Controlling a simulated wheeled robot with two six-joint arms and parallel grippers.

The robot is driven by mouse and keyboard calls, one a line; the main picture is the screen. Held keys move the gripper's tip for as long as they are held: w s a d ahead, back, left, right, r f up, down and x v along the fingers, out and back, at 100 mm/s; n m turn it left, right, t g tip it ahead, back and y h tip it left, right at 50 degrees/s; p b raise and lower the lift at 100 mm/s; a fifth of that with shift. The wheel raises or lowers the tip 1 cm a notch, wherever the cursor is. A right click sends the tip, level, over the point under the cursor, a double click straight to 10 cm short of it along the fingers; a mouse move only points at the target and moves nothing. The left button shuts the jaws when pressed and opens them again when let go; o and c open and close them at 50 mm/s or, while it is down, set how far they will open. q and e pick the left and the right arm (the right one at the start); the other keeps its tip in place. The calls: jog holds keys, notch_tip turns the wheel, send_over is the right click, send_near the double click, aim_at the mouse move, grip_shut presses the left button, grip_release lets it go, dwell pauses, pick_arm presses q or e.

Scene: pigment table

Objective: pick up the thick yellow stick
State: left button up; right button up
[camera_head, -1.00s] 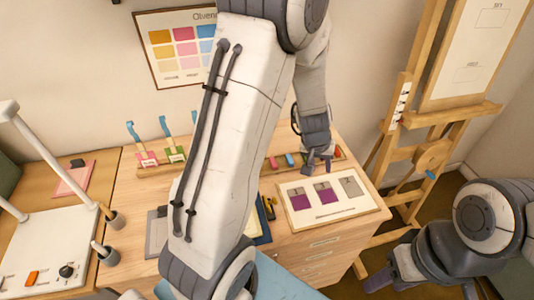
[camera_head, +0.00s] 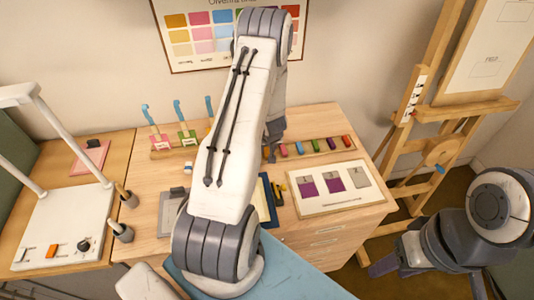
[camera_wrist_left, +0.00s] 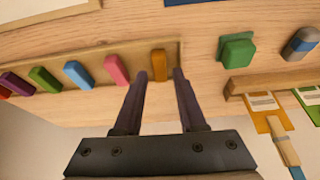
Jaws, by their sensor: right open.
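The thick yellow stick (camera_wrist_left: 158,63) lies at the right end of a row of coloured sticks in a wooden tray (camera_wrist_left: 112,50) in the left wrist view. My left gripper (camera_wrist_left: 161,77) is open, with its fingertips on either side of the stick's near end and a gap on each side. In the head view my left gripper (camera_head: 270,152) is at the left end of the row, partly behind my arm. The yellow stick cannot be made out there. My right gripper (camera_head: 425,275) is open and empty at the lower right, away from the table.
A pink stick (camera_wrist_left: 116,69) lies just left of the yellow one; blue, green and other sticks follow. A green block (camera_wrist_left: 237,48) stands to the right. Brushes sit in a holder (camera_head: 160,154). A sample board (camera_head: 310,206) lies in front of the row. An easel (camera_head: 440,110) stands right.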

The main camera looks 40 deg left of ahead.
aim_at(267, 154)
pick_arm(q)
jog(key=shift+x, duration=1.55)
grip_shut()
jog(key=shift+r, duration=0.7)
notch_tip(267, 154, up, 3)
jog(key=shift+w+r+p, duration=0.1)
jog(key=shift+p, duration=0.3)
jog(key=d+r+p, duration=0.2)
jog(key=d+r, duration=0.4)
jog(key=d, duration=0.5)
jog(key=shift+w+d+r, duration=0.2)
jog(key=shift+d, duration=0.15)
